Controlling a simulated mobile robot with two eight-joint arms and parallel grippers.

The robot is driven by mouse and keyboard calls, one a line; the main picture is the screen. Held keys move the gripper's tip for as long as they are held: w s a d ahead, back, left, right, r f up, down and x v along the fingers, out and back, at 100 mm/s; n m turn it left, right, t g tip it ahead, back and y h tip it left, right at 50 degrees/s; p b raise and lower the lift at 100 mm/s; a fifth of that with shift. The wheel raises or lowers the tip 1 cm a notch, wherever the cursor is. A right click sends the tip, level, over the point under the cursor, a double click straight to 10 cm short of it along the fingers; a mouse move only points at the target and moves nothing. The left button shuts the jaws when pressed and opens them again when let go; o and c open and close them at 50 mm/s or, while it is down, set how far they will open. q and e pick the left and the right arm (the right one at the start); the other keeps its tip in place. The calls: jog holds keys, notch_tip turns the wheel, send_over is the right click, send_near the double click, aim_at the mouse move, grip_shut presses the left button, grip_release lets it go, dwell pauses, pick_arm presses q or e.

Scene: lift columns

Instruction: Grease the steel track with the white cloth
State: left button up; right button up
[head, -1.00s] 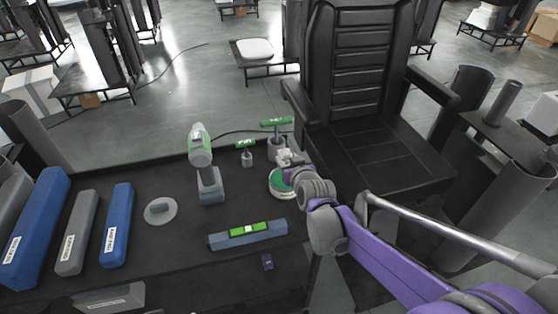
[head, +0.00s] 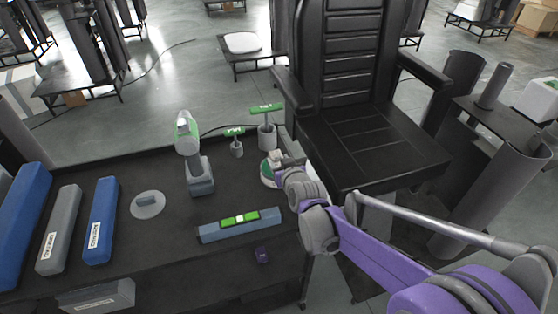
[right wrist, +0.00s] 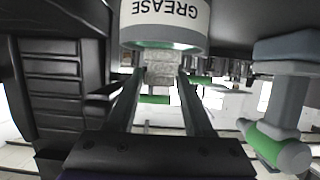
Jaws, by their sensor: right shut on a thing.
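The white cloth (right wrist: 160,68) is a small pale grey-white wad between the fingers of my right gripper (right wrist: 159,82). My right gripper (head: 279,163) is shut on it, beside and partly over the grease tin (head: 267,178) at the table's right edge. In the right wrist view the tin (right wrist: 165,25) appears upside down, its white label reading GREASE, right by the cloth. I cannot tell whether the cloth touches the grease. I cannot pick out the steel track with certainty. My left gripper is not in view.
On the dark table (head: 150,255) lie a green-grey drill (head: 196,165), a level (head: 240,224), green-handled tools (head: 265,120) and blue and grey boxes (head: 101,222).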

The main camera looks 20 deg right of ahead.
aim_at(279, 161)
jog(key=shift+f+b, duration=0.35)
jog(key=shift+f, duration=0.15)
dwell(1.7)
jog(key=shift+r+p, duration=2.65)
jog(key=shift+r, duration=0.95)
jog(key=shift+f, duration=0.1)
